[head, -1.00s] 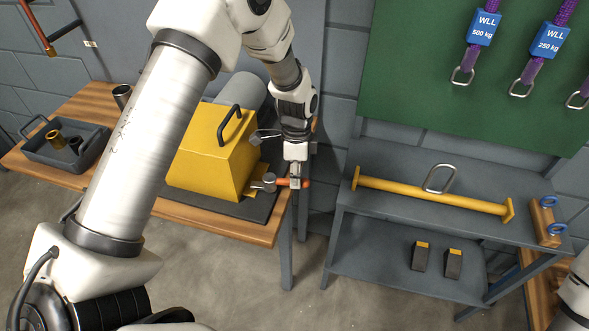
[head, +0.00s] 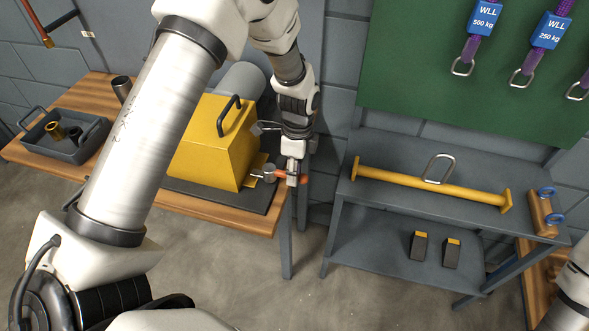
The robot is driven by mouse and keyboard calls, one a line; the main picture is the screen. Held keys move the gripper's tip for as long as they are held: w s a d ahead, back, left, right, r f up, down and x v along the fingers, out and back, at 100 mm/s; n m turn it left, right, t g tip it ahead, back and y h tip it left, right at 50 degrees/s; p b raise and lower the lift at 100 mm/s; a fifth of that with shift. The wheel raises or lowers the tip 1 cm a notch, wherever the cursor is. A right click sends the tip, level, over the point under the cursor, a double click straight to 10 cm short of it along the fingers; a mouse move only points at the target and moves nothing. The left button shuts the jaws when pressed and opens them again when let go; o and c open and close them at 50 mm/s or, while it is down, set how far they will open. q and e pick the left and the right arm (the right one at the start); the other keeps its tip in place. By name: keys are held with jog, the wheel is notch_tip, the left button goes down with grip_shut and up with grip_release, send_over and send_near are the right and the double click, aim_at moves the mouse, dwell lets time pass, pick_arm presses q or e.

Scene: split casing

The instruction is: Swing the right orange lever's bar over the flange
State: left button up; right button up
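The yellow casing (head: 208,150) with a black top handle stands on a dark mat on the wooden bench. At its right lower corner is the orange lever (head: 304,180), with a grey round head (head: 269,170) beside the yellow flange (head: 254,181). The orange handle points right, away from the casing. My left gripper (head: 293,179) reaches down from above and its narrow fingers are closed across the handle; orange shows on both sides. The lever's bar is small, and its exact place over or beside the flange cannot be told. My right gripper is out of view.
A grey tray (head: 87,152) with small cylindrical parts is on the bench's left. A grey cylinder (head: 242,80) lies behind the casing. On the right, a grey shelf table (head: 400,153) holds a yellow beam (head: 430,187). A gap separates bench and table.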

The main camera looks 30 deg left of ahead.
pick_arm(q)
jog(key=shift+w+d, duration=0.1)
jog(key=shift+r, duration=0.15)
jog(key=r, duration=0.3)
jog(key=w+r, duration=0.1)
jog(key=r, duration=0.3)
jog(key=w+r, duration=0.1)
jog(key=r, duration=0.3)
jog(key=shift+a+r, duration=0.2)
jog(key=shift+r, duration=0.05)
jog(key=shift+s, duration=0.1)
